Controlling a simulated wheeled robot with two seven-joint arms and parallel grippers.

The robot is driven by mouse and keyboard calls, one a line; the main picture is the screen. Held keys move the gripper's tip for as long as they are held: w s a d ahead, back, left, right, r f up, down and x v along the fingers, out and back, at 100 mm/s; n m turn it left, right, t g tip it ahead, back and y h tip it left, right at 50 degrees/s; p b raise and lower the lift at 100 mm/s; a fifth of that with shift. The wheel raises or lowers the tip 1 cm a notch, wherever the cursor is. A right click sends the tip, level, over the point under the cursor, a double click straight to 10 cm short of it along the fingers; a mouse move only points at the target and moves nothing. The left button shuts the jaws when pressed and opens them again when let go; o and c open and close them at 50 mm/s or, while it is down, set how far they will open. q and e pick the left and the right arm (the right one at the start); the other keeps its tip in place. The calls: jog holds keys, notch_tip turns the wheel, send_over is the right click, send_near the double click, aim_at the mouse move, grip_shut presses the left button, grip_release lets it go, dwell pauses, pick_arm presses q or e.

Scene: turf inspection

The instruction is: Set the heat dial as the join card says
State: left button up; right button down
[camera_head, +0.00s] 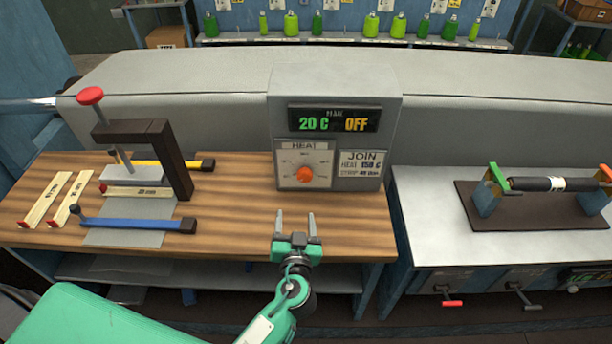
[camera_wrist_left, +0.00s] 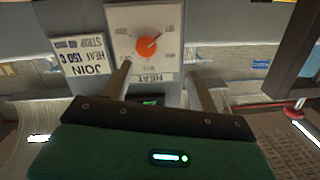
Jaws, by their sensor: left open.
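The orange heat dial (camera_head: 305,174) sits on a white HEAT plate on the front of the grey control box (camera_head: 388,120). The display (camera_head: 334,120) above it reads 20 C and OFF. The join card (camera_head: 362,170) beside the dial reads HEAT 150 C and a STRIP line that looks like 40 mm. My left gripper (camera_head: 295,224) is open and empty, in front of and below the dial, apart from it. In the left wrist view the picture is upside down; the dial (camera_wrist_left: 149,46) shows beyond and between the open fingers. My right gripper is not in view.
A clamp press with a red knob (camera_head: 90,96) stands on the wooden bench (camera_head: 240,215) at left, near a blue-handled bar (camera_head: 140,224) and wooden strips (camera_head: 45,198). A black roller (camera_head: 545,184) lies on a stand at right. The bench front centre is clear.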

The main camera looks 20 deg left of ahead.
aim_at(305, 177)
pick_arm(q)
jog(key=shift+m+t+h, duration=0.3)
jog(key=shift+m+t, duration=0.1)
jog(key=shift+t, duration=0.2)
jog(key=p+x, duration=0.2)
jog(key=x, duration=0.2)
jog(key=d+p+x, duration=0.1)
jog(key=x, duration=0.3)
jog(key=d+r+p+x, duration=0.1)
jog(key=p+x, duration=0.1)
jog(key=x, duration=0.3)
jog(key=shift+w+p, duration=0.35)
jog(key=shift+w+a+f, duration=0.15)
jog(key=shift+w+f, duration=0.05)
jog(key=shift+w, duration=0.35)
jog(key=shift+c, duration=0.4)
